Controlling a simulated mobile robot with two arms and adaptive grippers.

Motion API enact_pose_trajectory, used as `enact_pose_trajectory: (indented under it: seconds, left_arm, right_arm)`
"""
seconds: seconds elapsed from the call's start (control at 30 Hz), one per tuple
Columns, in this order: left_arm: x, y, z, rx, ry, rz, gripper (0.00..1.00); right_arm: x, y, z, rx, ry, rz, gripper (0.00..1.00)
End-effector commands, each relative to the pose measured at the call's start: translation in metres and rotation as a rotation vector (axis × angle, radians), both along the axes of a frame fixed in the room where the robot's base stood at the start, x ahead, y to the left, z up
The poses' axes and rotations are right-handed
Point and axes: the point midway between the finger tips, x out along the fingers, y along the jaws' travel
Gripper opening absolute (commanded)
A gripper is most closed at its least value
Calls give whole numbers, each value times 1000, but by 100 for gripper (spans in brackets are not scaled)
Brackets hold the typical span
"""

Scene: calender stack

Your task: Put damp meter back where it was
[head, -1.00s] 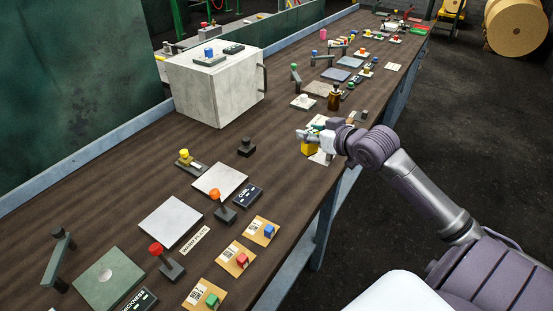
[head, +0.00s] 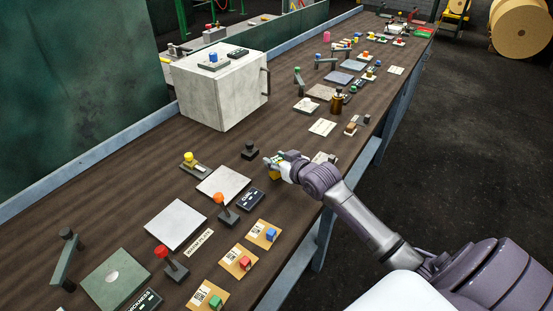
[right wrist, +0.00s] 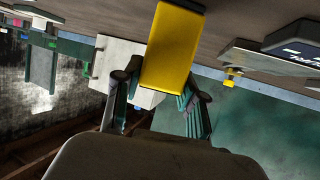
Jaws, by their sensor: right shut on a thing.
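My right gripper (head: 282,166) is shut on a yellow block-shaped thing (right wrist: 172,45), which I take to be the damp meter. In the head view, only a small yellow part (head: 274,175) shows below the fingers. The gripper holds it over the brown bench, right of a small black knob (head: 249,151) and above and right of a dark labelled box (head: 251,198). I cannot tell how high it is above the bench. In the right wrist view, the fingers (right wrist: 160,98) sit on both sides of the yellow body. My left gripper is not in view.
A white cabinet (head: 215,95) stands on the bench behind. A pale plate (head: 223,186), an orange-topped lever (head: 222,209) and cards with coloured blocks are nearer.

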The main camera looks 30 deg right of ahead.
Motion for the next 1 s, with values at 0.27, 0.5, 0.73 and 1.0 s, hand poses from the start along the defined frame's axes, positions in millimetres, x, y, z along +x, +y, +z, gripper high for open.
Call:
enact_pose_trajectory:
  seconds: [0.27, 0.5, 0.73, 1.0]
  left_arm:
    - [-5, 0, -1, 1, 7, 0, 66]
    - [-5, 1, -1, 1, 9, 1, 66]
    - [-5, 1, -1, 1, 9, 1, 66]
    - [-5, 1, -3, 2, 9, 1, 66]
  right_arm:
    - [0, 0, -1, 0, -3, 0, 0]
    - [0, 0, -2, 0, 0, 0, 65]
    - [0, 0, -1, 0, -1, 0, 65]
    - [-29, 0, 11, -1, 0, 2, 65]
